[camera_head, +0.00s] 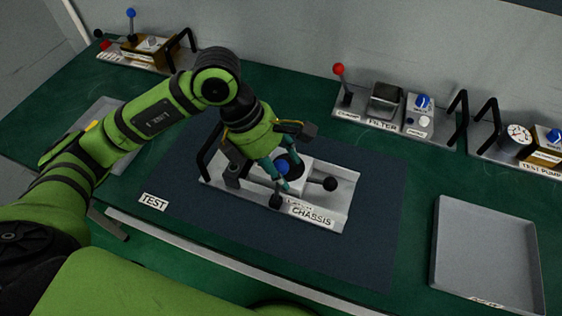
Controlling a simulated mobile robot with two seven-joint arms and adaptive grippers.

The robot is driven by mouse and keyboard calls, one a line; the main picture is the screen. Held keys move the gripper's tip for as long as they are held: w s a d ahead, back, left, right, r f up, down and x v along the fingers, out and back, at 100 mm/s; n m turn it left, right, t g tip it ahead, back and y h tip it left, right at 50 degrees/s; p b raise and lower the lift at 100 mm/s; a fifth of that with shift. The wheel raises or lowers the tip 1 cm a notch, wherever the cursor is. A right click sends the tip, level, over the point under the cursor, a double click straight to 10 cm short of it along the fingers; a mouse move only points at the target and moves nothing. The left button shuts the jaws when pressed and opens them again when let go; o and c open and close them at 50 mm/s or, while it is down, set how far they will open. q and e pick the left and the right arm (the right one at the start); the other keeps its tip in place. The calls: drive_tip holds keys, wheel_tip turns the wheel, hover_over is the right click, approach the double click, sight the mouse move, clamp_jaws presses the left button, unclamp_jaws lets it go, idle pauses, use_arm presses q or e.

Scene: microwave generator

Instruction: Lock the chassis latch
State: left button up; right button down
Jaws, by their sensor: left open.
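The chassis (343,213) is a light grey tray labelled CHASSIS on the dark blue mat, with a black handle at its left end. A black ball knob on a lever (329,184) sticks out at its right. A blue knob (281,167) and another black knob (275,201) show at its middle. I cannot tell which of these is the latch. My left gripper (282,177) points down over the middle of the chassis, fingers open around or just above the blue knob; contact is unclear. The gripper hides part of the chassis. My right gripper is not in view.
The filter module (382,126) and test pump module (515,163) stand along the back wall, another module (140,55) at the back left. An empty grey tray (487,250) lies at the right. The blue mat (375,250) is bare around the chassis, with a TEST label.

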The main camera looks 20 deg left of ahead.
use_arm(q)
drive_tip(key=shift+d+f, duration=0.15)
drive_tip(key=shift+f, duration=0.2)
clamp_jaws()
drive_tip(key=shift+w+f+g+b, duration=0.3)
drive_tip(key=shift+w+g+b, duration=0.1)
drive_tip(key=shift+b, duration=0.2)
drive_tip(key=shift+w+f+b, duration=0.1)
drive_tip(key=shift+f+b, duration=0.1)
drive_tip(key=shift+b, duration=0.4)
drive_tip(key=shift+w+r+b, duration=0.1)
drive_tip(key=shift+b, duration=0.2)
drive_tip(key=shift+r, duration=0.1)
